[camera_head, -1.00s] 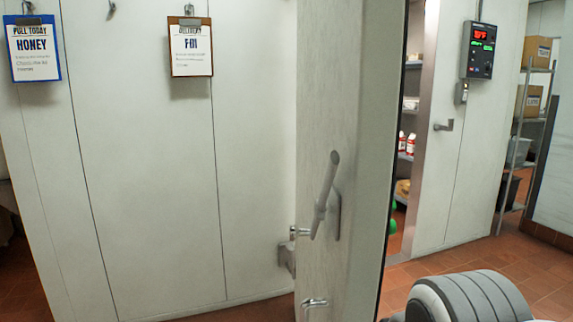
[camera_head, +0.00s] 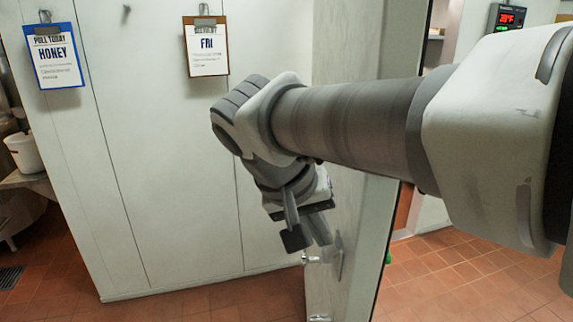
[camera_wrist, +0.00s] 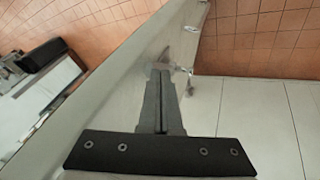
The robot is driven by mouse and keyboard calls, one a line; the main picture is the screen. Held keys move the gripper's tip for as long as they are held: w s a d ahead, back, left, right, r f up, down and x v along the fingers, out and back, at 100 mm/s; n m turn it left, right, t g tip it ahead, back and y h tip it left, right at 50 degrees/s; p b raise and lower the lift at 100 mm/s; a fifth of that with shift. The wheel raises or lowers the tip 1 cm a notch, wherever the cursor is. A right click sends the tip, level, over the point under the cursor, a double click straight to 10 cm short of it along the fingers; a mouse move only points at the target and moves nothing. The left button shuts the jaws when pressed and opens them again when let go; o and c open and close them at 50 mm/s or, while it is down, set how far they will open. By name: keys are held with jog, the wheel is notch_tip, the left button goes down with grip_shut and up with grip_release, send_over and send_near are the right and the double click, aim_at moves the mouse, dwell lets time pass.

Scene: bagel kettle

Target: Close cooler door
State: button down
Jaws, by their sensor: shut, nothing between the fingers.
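The cooler door (camera_head: 342,50) is a pale thick panel standing open, its free edge turned toward me. Its lever handle (camera_head: 338,262) shows low on the panel, partly behind my gripper. My gripper (camera_head: 307,240) is shut and empty, pointing down beside the door's face, just above and left of the handle. In the wrist view the shut fingers (camera_wrist: 161,75) point toward the metal handle (camera_wrist: 187,70), beside the door (camera_wrist: 110,82). I cannot tell whether they touch the door. My arm hides much of the door and the cooler opening.
A pale wall (camera_head: 150,150) with a blue clipboard (camera_head: 57,62) and a brown clipboard (camera_head: 206,52) stands left of the door. A control box (camera_head: 507,18) is at upper right. A white bucket (camera_head: 23,152) sits on a table at far left. Tiled floor (camera_head: 455,265) is clear at right.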

jog(key=w+a+r+h+p, duration=0.1)
jog(key=w+a+r+p, duration=0.15)
jog(key=a+r, duration=0.25)
send_near(346, 233)
notch_tip(346, 233, down, 4)
jog(key=w, duration=0.1)
jog(key=shift+w+d+f+m+t+b, duration=0.1)
jog(key=shift+d+m+t+b, duration=0.1)
jog(key=shift+d, duration=0.3)
jog(key=shift+w+d+f+m+t+b, duration=0.1)
jog(key=shift+d+t+b, duration=0.1)
jog(key=shift+d, duration=0.3)
